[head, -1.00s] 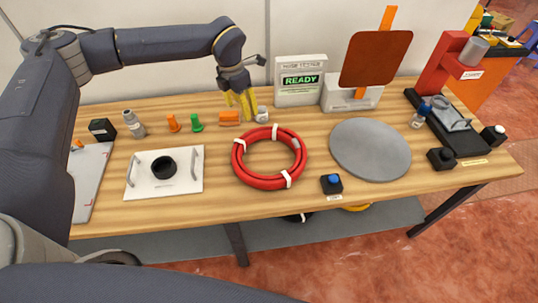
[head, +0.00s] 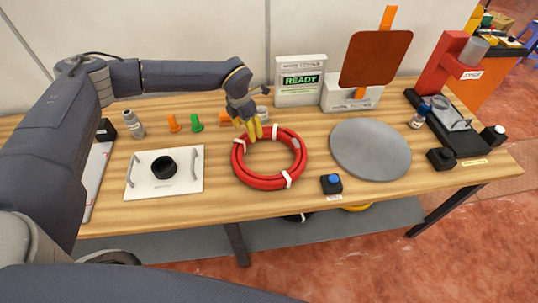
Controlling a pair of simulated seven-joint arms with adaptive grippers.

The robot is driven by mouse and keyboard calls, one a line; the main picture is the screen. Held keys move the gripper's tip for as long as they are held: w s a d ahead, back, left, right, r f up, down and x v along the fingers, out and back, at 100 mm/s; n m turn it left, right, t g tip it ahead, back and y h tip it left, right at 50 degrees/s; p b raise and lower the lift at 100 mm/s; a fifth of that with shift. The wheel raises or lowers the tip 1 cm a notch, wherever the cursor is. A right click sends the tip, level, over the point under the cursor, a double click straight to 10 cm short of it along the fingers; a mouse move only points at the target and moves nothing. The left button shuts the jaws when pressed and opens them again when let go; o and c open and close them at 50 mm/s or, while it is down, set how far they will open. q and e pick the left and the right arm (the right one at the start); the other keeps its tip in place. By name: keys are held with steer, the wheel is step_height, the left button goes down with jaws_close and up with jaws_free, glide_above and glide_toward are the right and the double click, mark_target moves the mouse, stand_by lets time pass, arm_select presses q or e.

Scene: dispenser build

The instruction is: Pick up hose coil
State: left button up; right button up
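The hose coil is a red ring (head: 264,182) with several white bands, lying flat on the middle of the wooden table in the head view. My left gripper (head: 252,138), with yellow fingers, points down at the coil's far left edge. Its fingertips overlap the red ring there; I cannot tell whether they touch it or how far apart the fingers are. My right gripper is not in view.
A white plate with handles (head: 164,174) lies left of the coil. A grey disc (head: 370,149) and a blue-topped button (head: 331,184) are to the right. A READY display box (head: 300,82) stands behind. Small orange (head: 173,123) and green parts (head: 196,122) sit at the back left.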

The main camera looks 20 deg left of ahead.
arm_select(q)
step_height(320, 180, down, 4)
steer(key=shift+w+d+f, duration=0.15)
steer(key=shift+f, duration=0.05)
steer(key=shift+c, duration=0.4)
jaws_close()
steer(key=shift+r, duration=0.1)
